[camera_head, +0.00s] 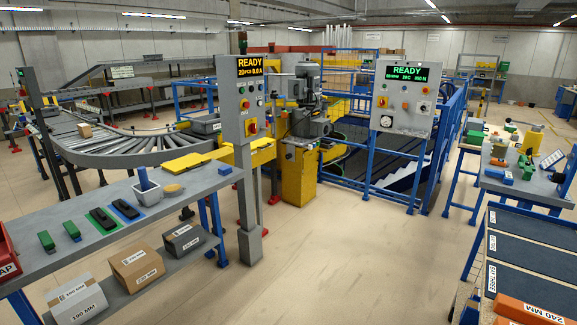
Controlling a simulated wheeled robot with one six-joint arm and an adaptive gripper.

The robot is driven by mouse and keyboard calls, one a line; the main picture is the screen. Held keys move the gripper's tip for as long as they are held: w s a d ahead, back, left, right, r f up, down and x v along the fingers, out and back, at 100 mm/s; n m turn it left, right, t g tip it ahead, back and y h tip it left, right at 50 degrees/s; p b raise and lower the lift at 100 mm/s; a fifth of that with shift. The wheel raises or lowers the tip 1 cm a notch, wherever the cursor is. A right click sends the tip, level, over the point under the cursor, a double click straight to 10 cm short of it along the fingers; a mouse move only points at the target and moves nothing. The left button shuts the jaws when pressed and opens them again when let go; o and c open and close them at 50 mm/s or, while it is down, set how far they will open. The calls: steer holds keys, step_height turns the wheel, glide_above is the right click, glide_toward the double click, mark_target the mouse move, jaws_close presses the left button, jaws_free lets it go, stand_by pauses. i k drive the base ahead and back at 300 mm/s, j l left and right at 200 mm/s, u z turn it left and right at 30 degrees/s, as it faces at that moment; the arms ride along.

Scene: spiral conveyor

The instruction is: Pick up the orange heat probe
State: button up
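I cannot clearly make out an orange heat probe. Several small tools and parts lie on the right workbench (521,188), and some small orange or red bits among them are too small to identify. A large orange piece labelled 240 MM (530,312) lies at the bottom right corner, cut off by the frame edge; it looks more like a box or block than a probe. My gripper is not clearly in view.
The left bench (30,262) holds green blocks (72,231), black devices on coloured mats (103,218) and a white basket (147,193). Cartons (137,266) lie on its lower shelf. A yellow machine (299,178) and roller conveyor (95,148) stand behind. The middle floor (330,265) is clear.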

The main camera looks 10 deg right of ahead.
mark_target(499, 161)
steer(key=i+j+u, duration=0.4)
steer(key=i, duration=0.35)
steer(key=i+j+u, duration=0.2)
steer(key=i, duration=0.2)
steer(key=i+l+z, duration=0.1)
steer(key=i+z, duration=0.25)
steer(key=i+j+z, duration=0.1)
steer(key=i+z, duration=0.3)
steer(key=i, duration=0.15)
steer(key=i+j+z, duration=0.15)
steer(key=i+z, duration=0.2)
steer(key=i+l+z, duration=0.15)
steer(key=i+z, duration=0.2)
steer(key=i, duration=0.3)
steer(key=i+z, duration=0.35)
steer(key=i, duration=0.3)
steer(key=i+j+z, duration=0.2)
steer(key=i+z, duration=0.15)
steer(key=i, duration=0.25)
steer(key=i+z, duration=0.15)
steer(key=i, duration=0.75)
steer(key=i+j+z, duration=0.15)
steer(key=i, duration=0.75)
steer(key=i+l, duration=0.15)
steer(key=i, duration=0.2)
steer(key=i+l+u, duration=0.1)
steer(key=i, duration=0.25)
